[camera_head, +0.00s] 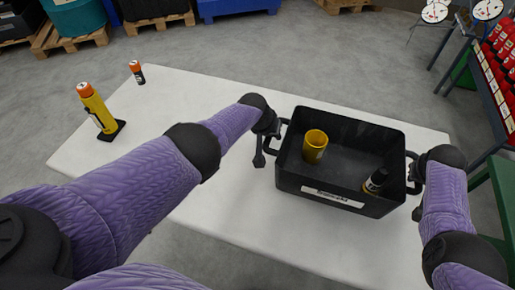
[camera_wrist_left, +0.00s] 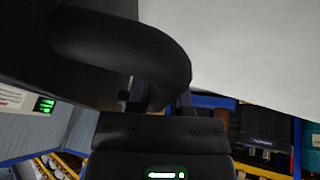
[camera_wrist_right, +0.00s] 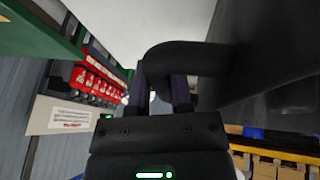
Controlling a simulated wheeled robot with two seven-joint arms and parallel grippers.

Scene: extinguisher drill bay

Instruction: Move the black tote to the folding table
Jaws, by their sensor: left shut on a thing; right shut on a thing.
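The black tote (camera_head: 320,190) is in the right half of the head view, over the white folding table (camera_head: 200,95). I cannot tell whether its base touches the top. My left gripper (camera_head: 267,140) is shut on the tote's left handle, which looms dark in the left wrist view (camera_wrist_left: 120,42). My right gripper (camera_head: 413,180) is shut on the right handle, also seen in the right wrist view (camera_wrist_right: 190,54). The fingertips are partly hidden behind the handles.
A yellow bottle with an orange cap (camera_head: 96,108) stands on a black base at the table's left. A small dark orange-capped bottle (camera_head: 137,72) stands near the back-left edge. A rack of red bottles (camera_head: 500,60) and a green frame (camera_head: 490,195) are at right. The table's middle-left is clear.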

